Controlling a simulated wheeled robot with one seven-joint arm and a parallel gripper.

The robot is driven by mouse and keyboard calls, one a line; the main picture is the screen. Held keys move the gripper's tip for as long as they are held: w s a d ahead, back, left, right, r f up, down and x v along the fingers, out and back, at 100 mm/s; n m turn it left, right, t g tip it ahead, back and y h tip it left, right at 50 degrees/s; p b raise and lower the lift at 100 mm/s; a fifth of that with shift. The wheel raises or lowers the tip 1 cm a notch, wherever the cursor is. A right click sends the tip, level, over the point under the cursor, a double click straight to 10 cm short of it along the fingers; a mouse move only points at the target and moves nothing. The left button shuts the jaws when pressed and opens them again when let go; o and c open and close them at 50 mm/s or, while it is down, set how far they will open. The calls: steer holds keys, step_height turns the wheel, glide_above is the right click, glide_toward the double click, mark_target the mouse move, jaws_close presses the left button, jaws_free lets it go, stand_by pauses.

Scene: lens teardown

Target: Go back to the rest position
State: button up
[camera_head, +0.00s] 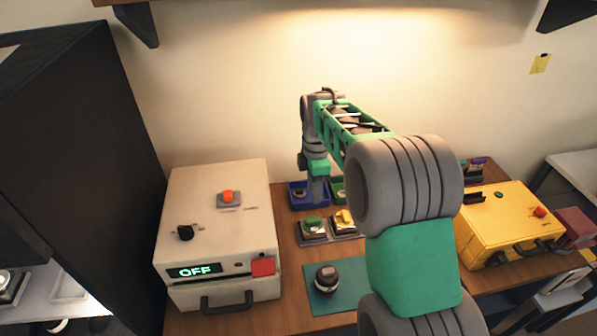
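My arm, green and grey, reaches from the lower right toward the back of the bench. My gripper (318,190) points down at the blue tray (296,206) near the wall. It is small and partly merged with the tray behind it, so its fingers and anything between them cannot be made out. A dark round lens part (327,278) with a pale band stands on the teal mat (349,303) at the front of the bench. A small dark round piece (300,193) lies in the blue tray.
A white box (222,230) with an "OFF" display stands left; a yellow box (500,218) stands right. A green button (313,222) and yellow button (345,219) sit mid-bench. A green tray (337,186) is partly hidden by my arm. A dark cabinet (75,130) rises left.

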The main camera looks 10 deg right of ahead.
steer(key=s+f+m+g, duration=0.1)
steer(key=s+f+m, duration=0.5)
steer(key=s+m, duration=0.8)
steer(key=s+r+m+t, duration=0.2)
steer(key=s+r+m, duration=0.3)
steer(key=s, duration=0.2)
step_height(320, 180, up, 8)
steer(key=t, duration=0.3)
steer(key=shift+s+r+n+t+b, duration=0.2)
steer(key=shift+n+t+b, duration=0.1)
steer(key=shift+b, duration=0.05)
